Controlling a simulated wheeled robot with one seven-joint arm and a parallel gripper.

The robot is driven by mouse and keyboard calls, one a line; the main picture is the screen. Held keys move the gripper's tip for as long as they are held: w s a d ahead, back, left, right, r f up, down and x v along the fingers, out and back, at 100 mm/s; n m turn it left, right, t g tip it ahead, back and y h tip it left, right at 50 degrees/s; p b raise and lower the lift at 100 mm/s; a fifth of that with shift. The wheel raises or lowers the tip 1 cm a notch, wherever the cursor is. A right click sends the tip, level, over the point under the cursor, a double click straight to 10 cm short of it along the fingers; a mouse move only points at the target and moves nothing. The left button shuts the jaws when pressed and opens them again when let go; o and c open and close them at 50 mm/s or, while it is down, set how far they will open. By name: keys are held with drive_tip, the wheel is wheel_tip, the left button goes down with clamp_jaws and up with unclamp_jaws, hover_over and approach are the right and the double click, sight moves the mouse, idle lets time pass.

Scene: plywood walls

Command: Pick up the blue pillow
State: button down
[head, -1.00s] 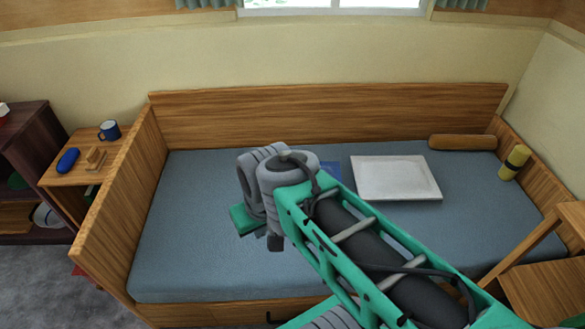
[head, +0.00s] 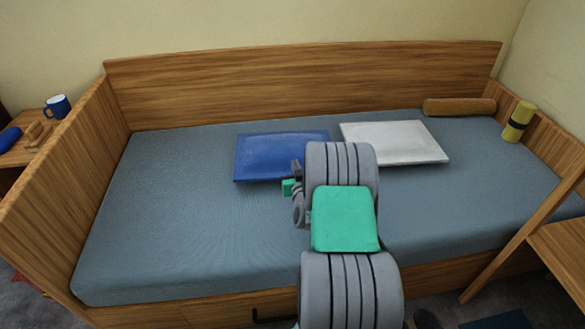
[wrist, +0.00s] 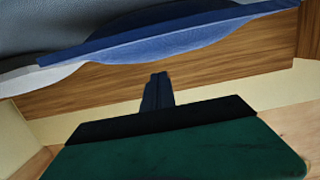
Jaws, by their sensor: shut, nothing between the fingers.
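The blue pillow (head: 270,157) lies flat on the grey-blue mattress, left of the white pillow (head: 395,143). In the wrist view, which looks upside down, the blue pillow (wrist: 175,42) spans the top. My gripper (head: 296,167) is at the blue pillow's front right part in the head view, mostly hidden by my wrist. In the wrist view my gripper's dark fingers (wrist: 158,80) are together and empty. Their tips appear just short of the pillow's edge, with wood showing around them. I cannot tell the exact gap. My arm hides the pillow's right front corner.
The bed has a wooden headboard (head: 300,88) behind. A brown bolster (head: 459,107) and yellow cylinder (head: 519,121) are at its right end. A side table with a blue mug (head: 57,106) stands left. A wooden chair (head: 560,250) is front right. The mattress's left part is clear.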

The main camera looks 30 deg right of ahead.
sight(290, 153)
drive_tip(key=b+x, duration=0.1)
drive_tip(key=x, duration=0.6)
drive_tip(key=r+b+x, duration=0.1)
drive_tip(key=x, duration=0.2)
drive_tip(key=shift+w+b, duration=0.35)
drive_tip(key=shift+s+f+b, duration=0.15)
drive_tip(key=shift+f+b, duration=0.4)
drive_tip(key=shift+f, duration=0.15)
